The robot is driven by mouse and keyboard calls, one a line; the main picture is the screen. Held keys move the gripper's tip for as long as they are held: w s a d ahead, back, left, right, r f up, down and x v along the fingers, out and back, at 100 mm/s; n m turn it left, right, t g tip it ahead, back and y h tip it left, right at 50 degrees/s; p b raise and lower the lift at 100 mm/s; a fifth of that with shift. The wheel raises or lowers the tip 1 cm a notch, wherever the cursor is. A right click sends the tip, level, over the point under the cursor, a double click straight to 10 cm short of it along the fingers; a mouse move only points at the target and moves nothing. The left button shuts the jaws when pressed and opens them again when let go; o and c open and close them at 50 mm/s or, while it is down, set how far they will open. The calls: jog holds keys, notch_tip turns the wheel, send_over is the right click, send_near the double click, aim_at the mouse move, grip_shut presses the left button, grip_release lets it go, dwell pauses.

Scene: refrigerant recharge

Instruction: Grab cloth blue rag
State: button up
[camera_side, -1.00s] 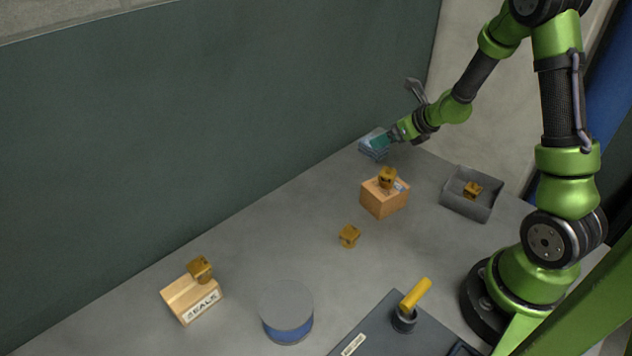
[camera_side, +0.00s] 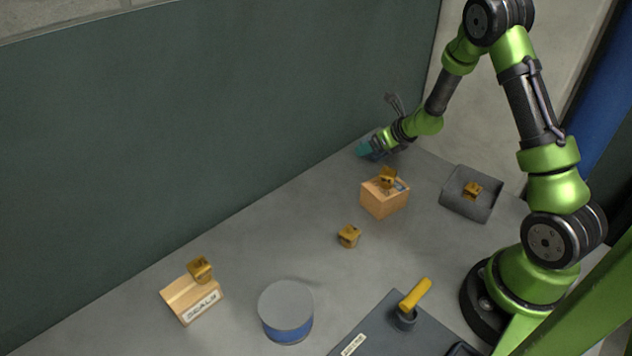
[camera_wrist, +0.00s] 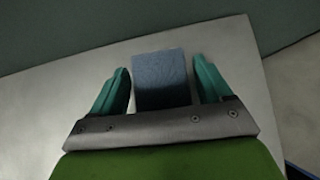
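The blue cloth rag (camera_wrist: 160,78) shows in the wrist view as a folded blue-grey block between the two teal fingers of my gripper (camera_wrist: 161,82). A narrow gap shows on each side of it, so the fingers are apart and do not visibly touch it. In the side view my gripper (camera_side: 370,150) is at the far corner of the table by the dark wall, low over the rag's place. There the gripper hides most or all of the rag.
A cardboard box (camera_side: 384,198) with a brass part on top stands near my gripper. A grey bin (camera_side: 471,195) holds another brass part. A loose brass piece (camera_side: 349,236), a wooden box (camera_side: 192,298), a blue-banded can (camera_side: 286,312) and a dark case (camera_side: 385,330) are nearer.

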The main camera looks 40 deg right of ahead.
jog(key=c, duration=0.8)
